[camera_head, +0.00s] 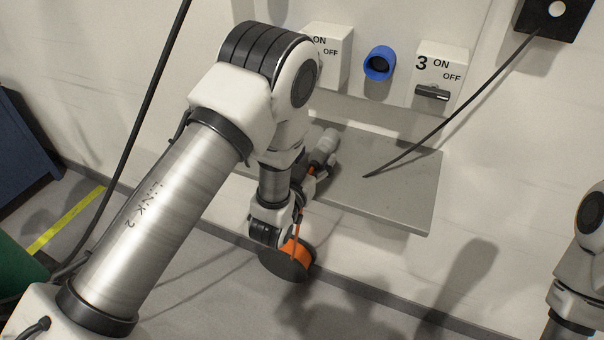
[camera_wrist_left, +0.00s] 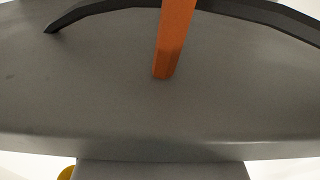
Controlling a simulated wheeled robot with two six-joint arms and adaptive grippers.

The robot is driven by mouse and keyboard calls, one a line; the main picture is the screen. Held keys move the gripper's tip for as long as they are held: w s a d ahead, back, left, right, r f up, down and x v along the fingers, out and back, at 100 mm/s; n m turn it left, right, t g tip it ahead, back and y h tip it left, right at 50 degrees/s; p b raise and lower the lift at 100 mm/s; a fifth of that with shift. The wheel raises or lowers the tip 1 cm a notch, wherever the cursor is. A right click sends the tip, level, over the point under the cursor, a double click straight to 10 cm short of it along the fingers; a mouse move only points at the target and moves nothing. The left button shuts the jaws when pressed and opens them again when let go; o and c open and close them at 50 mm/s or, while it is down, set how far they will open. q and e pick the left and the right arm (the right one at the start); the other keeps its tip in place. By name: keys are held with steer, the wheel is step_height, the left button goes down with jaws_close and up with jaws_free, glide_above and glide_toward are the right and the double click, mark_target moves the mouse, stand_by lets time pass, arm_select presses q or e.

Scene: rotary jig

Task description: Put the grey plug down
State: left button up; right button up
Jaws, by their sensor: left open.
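The grey plug (camera_head: 326,144) lies on the grey shelf (camera_head: 390,190), close to the wall, with its light cylindrical end pointing up and right. Its near end is partly hidden by my left gripper (camera_head: 310,176). The gripper is open right beside the plug; whether a finger touches it cannot be told. The left wrist view shows the bare shelf top (camera_wrist_left: 100,105), an orange bar (camera_wrist_left: 172,45) and a black curved strip (camera_wrist_left: 105,12), but I cannot make out the plug there. My right arm shows at the right edge, its gripper out of frame.
A blue round socket (camera_head: 379,64) sits on the wall between two white switch boxes, one marked 3 (camera_head: 438,78). A black cable (camera_head: 455,110) runs from a black box (camera_head: 550,16) down to the shelf. The shelf's right part is clear.

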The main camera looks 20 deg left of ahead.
arm_select(q)
steer(key=s+b, duration=0.2)
steer(key=s, duration=0.8)
steer(key=s+a+f+n+g+y, duration=0.1)
steer(key=s+a+f+g, duration=0.2)
steer(key=f, duration=0.5)
steer(key=s+a+f+g, duration=0.1)
steer(key=s+f+g, duration=0.35)
steer(key=f, duration=0.45)
steer(key=s+f+g, duration=0.5)
steer(key=s+f, duration=0.1)
steer(key=s, duration=0.3)
steer(key=s+f+g, duration=0.5)
steer(key=s, duration=0.4)
steer(key=shift+s+a+f, duration=0.15)
steer(key=shift+a+f, duration=0.2)
steer(key=shift+a, duration=0.1)
steer(key=shift+g, duration=0.25)
